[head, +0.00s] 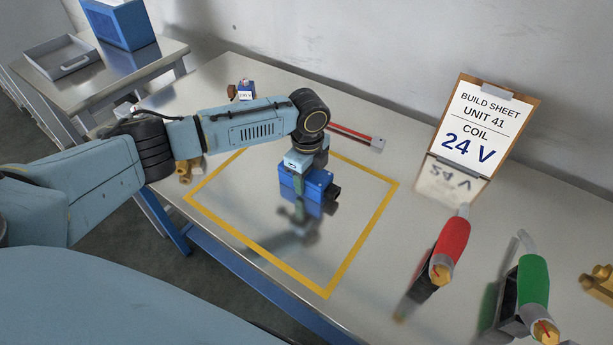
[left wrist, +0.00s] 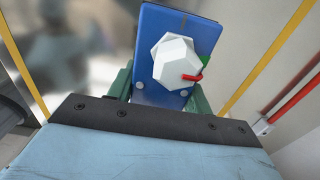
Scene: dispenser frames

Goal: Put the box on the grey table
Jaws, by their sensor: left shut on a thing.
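My left gripper (head: 299,186) is shut on a blue box (head: 318,183), over the yellow-outlined square on the shiny grey table (head: 350,260). In the left wrist view the green fingers stand either side of the blue box (left wrist: 150,25). A white faceted knob (left wrist: 174,62), a red piece and a green piece show at its face. The box's reflection shows below it in the table top; I cannot tell whether it touches the table. My right gripper is in neither view.
A yellow outline (head: 345,262) marks the table. A build sheet reading 24 V (head: 478,125) stands behind. Red (head: 452,243) and green (head: 533,280) handled tools stand at right. A small labelled blue unit (head: 246,91) is at back left. A side table holds a tray (head: 62,58) and larger blue box (head: 117,22).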

